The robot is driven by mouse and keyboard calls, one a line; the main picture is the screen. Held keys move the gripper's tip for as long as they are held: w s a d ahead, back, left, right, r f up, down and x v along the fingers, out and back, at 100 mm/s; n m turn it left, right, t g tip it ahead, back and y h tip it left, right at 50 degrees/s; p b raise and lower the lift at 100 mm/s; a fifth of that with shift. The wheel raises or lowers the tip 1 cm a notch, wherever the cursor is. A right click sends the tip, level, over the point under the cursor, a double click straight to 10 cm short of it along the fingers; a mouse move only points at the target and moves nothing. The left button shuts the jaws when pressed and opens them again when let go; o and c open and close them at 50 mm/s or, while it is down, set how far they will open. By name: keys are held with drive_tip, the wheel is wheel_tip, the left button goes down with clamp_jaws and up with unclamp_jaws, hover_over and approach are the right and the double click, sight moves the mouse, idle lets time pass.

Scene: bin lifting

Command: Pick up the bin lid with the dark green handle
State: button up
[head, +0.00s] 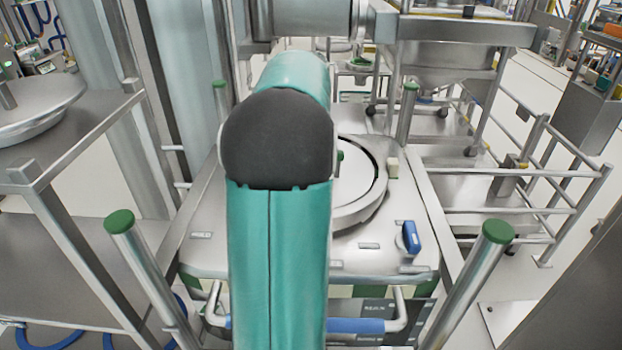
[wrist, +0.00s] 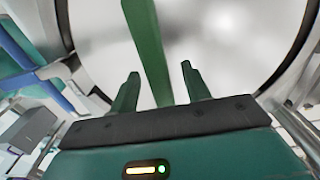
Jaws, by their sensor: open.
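The bin lid (head: 362,182) is a round, pale metal disc on top of a steel bin, mostly hidden behind my teal arm in the head view. A small piece of its dark green handle (head: 340,155) shows at the arm's right edge. In the wrist view the lid (wrist: 225,40) fills the background, and the handle (wrist: 148,45) runs as a green bar from the top edge down between my fingers. My gripper (wrist: 160,71) is open, with one finger on each side of the handle and visible gaps. Its depth relative to the handle is unclear. The head view hides my gripper.
The bin top (head: 300,258) has a blue latch (head: 411,238) at right. Green-capped posts (head: 493,245) stand around it. A blue-gripped handle (head: 355,326) is at the front. A steel table (head: 60,135) stands left, and a railed frame (head: 500,195) stands right.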

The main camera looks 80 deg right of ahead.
drive_tip(key=shift+f, duration=0.25)
idle(0.3)
clamp_jaws()
idle(1.2)
drive_tip(key=shift+r, duration=0.2)
